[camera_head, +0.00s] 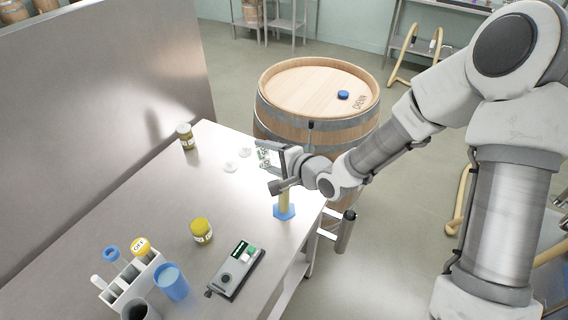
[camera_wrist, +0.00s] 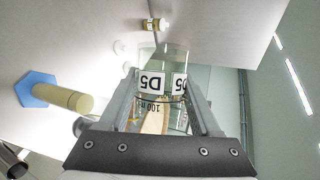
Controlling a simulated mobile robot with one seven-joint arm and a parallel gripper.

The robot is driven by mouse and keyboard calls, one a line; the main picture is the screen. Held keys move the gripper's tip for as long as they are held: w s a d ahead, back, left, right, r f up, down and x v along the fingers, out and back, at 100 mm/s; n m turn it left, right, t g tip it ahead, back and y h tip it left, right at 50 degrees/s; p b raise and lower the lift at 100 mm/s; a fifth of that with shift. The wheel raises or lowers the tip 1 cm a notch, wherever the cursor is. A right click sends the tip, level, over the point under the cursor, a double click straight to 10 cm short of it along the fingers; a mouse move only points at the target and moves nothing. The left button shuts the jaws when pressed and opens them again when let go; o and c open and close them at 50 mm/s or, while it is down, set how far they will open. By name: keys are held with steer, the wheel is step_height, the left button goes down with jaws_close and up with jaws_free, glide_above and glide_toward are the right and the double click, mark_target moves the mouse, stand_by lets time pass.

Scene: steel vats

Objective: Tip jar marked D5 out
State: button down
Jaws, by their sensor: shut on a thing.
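The clear glass jar marked D5 (camera_wrist: 151,84) is between the fingers of my gripper (camera_wrist: 165,105), which is shut on it. Its D5 labels read upside down in the wrist view, with a 100 ml mark beside them. In the head view my gripper (camera_head: 274,168) holds the jar (camera_head: 264,154) above the table's right edge, close to the barrel. The jar's exact tilt and contents are unclear. A yellow-filled cylinder (camera_head: 284,200) on a blue six-sided base stands upright just below my gripper; it also shows at left in the wrist view (camera_wrist: 62,97).
The steel table (camera_head: 160,215) holds an amber jar (camera_head: 185,137), a yellow jar (camera_head: 201,231), white discs (camera_head: 231,167), a grey device (camera_head: 237,270), a blue cup (camera_head: 172,283) and a white rack (camera_head: 130,277). A wooden barrel (camera_head: 300,90) with a blue cap (camera_head: 343,95) stands behind my gripper.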

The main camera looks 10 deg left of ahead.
mark_target(261, 166)
steer(key=shift+r+p, duration=0.15)
steer(key=shift+p, duration=0.2)
steer(key=f+b, duration=0.1)
steer(key=b, duration=0.2)
steer(key=shift+a+f+n+h, duration=0.2)
steer(key=shift+n+h, duration=0.1)
steer(key=b, duration=0.2)
steer(key=n+h+b, duration=0.1)
steer(key=shift+s+a+f+b, duration=0.25)
steer(key=shift+a+f+b, duration=0.1)
steer(key=shift+f, duration=0.05)
steer(key=shift+d+r, duration=0.1)
steer(key=shift+r, duration=0.2)
steer(key=f+n+h+b, duration=0.1)
steer(key=b, duration=0.1)
steer(key=shift+t+b, duration=0.4)
steer(key=f+n+h+b, duration=0.1)
steer(key=b, duration=0.4)
steer(key=shift+b, duration=0.55)
steer(key=shift+r+n+t+h+b, duration=0.35)
steer(key=shift+r+n+b, duration=0.2)
steer(key=shift+b, duration=0.7)
steer(key=shift+r+h, duration=0.25)
steer(key=shift+r, duration=0.15)
